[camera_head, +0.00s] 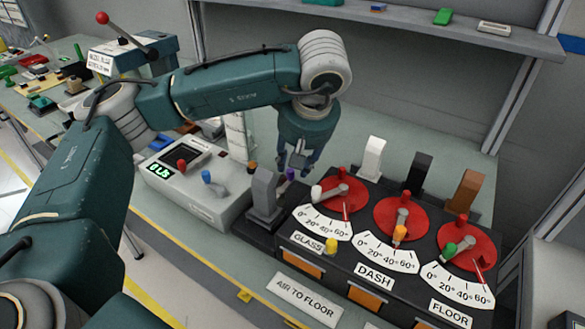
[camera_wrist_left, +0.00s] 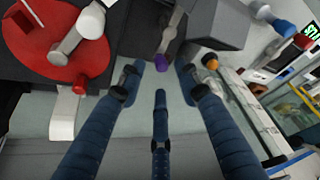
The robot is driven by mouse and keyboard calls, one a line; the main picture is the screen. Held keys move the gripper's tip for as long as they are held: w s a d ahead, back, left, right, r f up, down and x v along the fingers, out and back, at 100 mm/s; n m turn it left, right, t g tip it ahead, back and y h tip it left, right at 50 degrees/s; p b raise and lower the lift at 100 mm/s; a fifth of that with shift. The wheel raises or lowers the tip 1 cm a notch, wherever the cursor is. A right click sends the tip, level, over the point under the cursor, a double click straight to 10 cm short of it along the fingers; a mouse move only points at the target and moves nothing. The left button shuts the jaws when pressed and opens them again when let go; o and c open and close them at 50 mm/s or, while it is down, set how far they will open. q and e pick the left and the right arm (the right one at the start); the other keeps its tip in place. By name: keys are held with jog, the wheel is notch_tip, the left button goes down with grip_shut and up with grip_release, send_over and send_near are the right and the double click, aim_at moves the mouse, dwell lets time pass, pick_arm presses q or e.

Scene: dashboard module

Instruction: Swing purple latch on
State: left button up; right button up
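The purple latch (camera_head: 290,174) is a small knob on a grey lever beside a grey upright block (camera_head: 265,193). In the left wrist view the purple knob (camera_wrist_left: 162,63) lies near the top centre, with its grey stem running up from it. My left gripper (camera_head: 297,165) points down just behind the knob in the head view. In the left wrist view its dark blue fingers (camera_wrist_left: 160,72) are spread, one on each side of the knob, with a third finger below. They appear empty, and I cannot tell whether any touches the knob. My right gripper is not in view.
A black panel has several red dials (camera_head: 402,219) with levers and white scales. White (camera_head: 373,158), black and brown upright blocks stand behind them. A light grey box (camera_head: 200,190) with red and blue levers is on the left. A shelf (camera_head: 400,20) runs along the back.

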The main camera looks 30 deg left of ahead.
pick_arm(q)
jog(key=v, duration=0.7)
jog(key=shift+s, duration=0.15)
jog(key=shift+r, duration=0.15)
